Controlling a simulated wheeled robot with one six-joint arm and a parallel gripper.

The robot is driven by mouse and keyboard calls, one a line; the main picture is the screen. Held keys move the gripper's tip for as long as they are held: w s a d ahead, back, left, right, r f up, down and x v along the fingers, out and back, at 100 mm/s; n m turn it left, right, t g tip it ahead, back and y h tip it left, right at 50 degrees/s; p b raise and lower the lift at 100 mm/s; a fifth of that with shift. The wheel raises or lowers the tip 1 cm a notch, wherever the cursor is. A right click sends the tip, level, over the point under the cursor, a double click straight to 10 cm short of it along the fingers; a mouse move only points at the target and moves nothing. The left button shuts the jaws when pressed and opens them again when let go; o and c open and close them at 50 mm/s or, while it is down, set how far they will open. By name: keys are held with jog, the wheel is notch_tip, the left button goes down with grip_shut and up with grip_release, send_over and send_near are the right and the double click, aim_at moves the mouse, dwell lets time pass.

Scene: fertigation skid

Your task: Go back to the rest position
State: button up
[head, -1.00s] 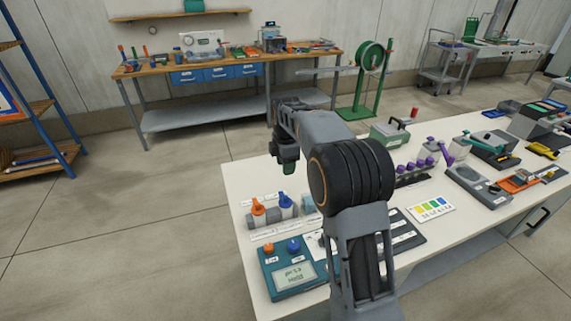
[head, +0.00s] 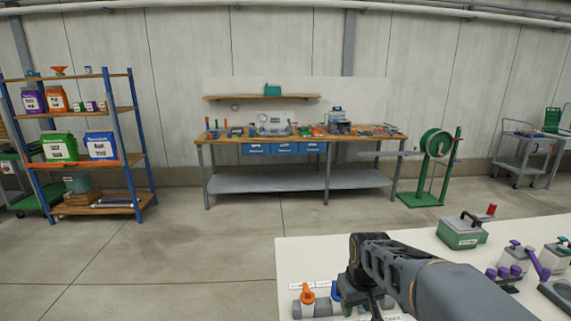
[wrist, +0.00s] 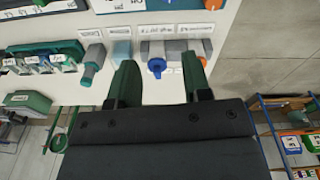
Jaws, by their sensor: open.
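My gripper (wrist: 160,80) is open in the wrist view, its two green fingers apart with nothing held between them. The fingers point toward a row of labelled items at the white table's edge. A blue-capped bottle (wrist: 157,66) shows between the fingertips, and an orange-capped bottle (wrist: 203,60) is just right of them. In the head view my arm reaches in from the lower right over the white table (head: 330,252). The fingers are not clear there; the orange-capped bottle (head: 307,294) stands left of the arm's end.
A teal-tipped grey item (wrist: 90,70) sits left of the fingers. A green box (head: 462,234) with a handle and purple-knobbed parts (head: 503,272) are on the table's right. A workbench (head: 300,138), blue shelf rack (head: 135,140) and green reel stand (head: 432,170) are farther back. Open floor lies left.

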jog(key=s+r+m+t, duration=0.2)
jog(key=s, duration=0.9)
jog(key=shift+a+r+t, duration=0.2)
jog(key=shift+r+t, duration=0.1)
jog(key=shift+t, duration=0.1)
dwell(0.8)
jog(key=shift+s, duration=0.15)
jog(key=shift+c, duration=0.2)
